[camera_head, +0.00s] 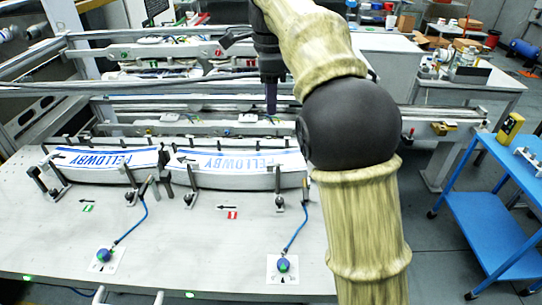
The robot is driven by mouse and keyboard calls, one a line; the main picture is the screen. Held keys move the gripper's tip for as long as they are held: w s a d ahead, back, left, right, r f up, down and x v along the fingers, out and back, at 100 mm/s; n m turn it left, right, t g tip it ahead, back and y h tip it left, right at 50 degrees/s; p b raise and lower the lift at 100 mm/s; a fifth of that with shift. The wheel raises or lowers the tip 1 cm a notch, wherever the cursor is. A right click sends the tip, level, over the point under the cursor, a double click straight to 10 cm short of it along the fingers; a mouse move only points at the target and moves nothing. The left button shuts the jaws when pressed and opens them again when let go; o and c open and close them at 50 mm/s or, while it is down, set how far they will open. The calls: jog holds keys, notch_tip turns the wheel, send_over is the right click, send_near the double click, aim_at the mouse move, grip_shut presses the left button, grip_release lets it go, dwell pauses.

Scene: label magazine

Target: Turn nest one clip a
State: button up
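Two nests on the pale table (180,255) hold curved stacks of white labels with blue FELLOWBY print: a left stack (100,176) and a right stack (240,181). Dark upright clips stand at their front edges, among them one at far left (52,184), one by the left stack's right end (132,186) and one at the right stack's right end (279,194). I cannot tell which is nest one or clip a. My gripper (271,106) points down behind the right stack, apart from the clips; its fingers look narrow, and any gap is unclear.
Two blue knobs, left (104,255) and right (284,265), sit on white plates with hoses. A green marker (88,208) and a red marker (232,215) lie in front of the nests. Rails run behind. A blue cart (495,215) stands right. My arm covers the table's right side.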

aim_at(270, 164)
jog(key=f, duration=1.1)
jog(key=f+p, duration=0.1)
jog(key=f, duration=0.5)
jog(key=shift+s+a+f, duration=0.1)
jog(key=shift+s+f, duration=0.1)
jog(key=shift+s, duration=0.2)
grip_shut()
